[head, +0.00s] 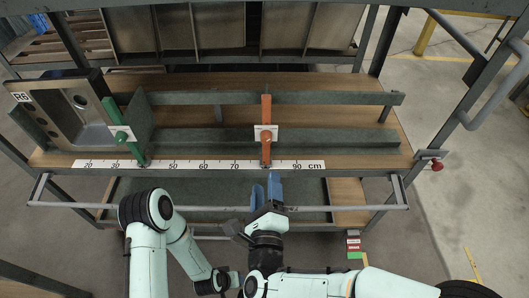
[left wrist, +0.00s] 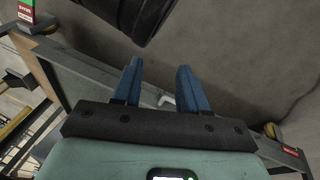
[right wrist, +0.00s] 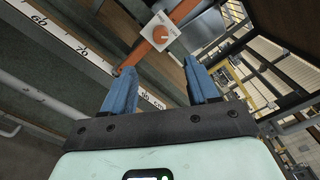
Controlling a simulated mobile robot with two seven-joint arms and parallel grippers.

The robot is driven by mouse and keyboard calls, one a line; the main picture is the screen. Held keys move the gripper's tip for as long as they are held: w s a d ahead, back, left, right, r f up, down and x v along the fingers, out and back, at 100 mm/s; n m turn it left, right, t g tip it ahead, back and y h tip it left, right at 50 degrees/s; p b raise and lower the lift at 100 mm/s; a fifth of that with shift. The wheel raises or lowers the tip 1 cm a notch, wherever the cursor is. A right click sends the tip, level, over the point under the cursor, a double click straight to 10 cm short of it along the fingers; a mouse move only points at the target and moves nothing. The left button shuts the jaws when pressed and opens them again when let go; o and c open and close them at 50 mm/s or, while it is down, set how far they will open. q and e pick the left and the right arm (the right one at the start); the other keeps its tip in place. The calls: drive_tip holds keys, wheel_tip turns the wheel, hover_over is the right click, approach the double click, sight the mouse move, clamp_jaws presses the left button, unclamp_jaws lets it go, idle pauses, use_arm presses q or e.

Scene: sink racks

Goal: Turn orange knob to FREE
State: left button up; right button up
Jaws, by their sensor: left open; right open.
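My left gripper (left wrist: 155,85) is open and empty, over grey floor.
A green lever with a green knob (head: 122,137) stands to the left. A metal sink (head: 91,130) marked R6 is at the far left. A white cm scale (head: 210,165) runs along the front edge. A front rail (head: 80,205) and a red knob (head: 437,166) also show.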

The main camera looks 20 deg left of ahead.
sight(266, 141)
use_arm(q)
drive_tip(key=shift+s+a+f+g+b, duration=0.1)
drive_tip(key=shift+s+f+g+b, duration=0.2)
drive_tip(key=shift+s+f, duration=0.5)
use_arm(e)
drive_tip(key=x, duration=1.3)
drive_tip(key=shift+w, duration=0.15)
drive_tip(key=shift+c, duration=0.2)
drive_tip(key=c, duration=1)
